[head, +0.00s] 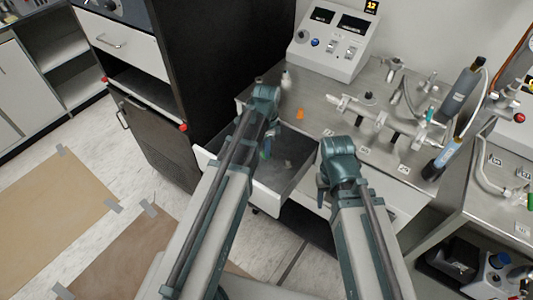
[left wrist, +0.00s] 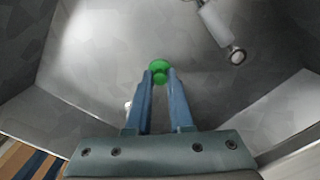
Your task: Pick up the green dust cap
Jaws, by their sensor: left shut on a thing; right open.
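The green dust cap (left wrist: 159,66) is at the fingertips of my left gripper (left wrist: 160,80) in the left wrist view, with the two fingers closed on it. In the head view my left gripper (head: 265,152) points down into the open drawer (head: 268,200), and my forearm hides much of it; I cannot make out the cap there. The cap's height above the drawer floor is hard to tell. My right gripper (head: 321,196) is open and empty, just right of the drawer.
A white cylinder with a metal end (left wrist: 220,28) lies in the drawer. On the bench above are an orange piece (head: 300,114), a small white bottle (head: 286,79), a control box (head: 335,45) and a metal pipe assembly (head: 375,117). A dark cabinet (head: 165,110) stands to the left.

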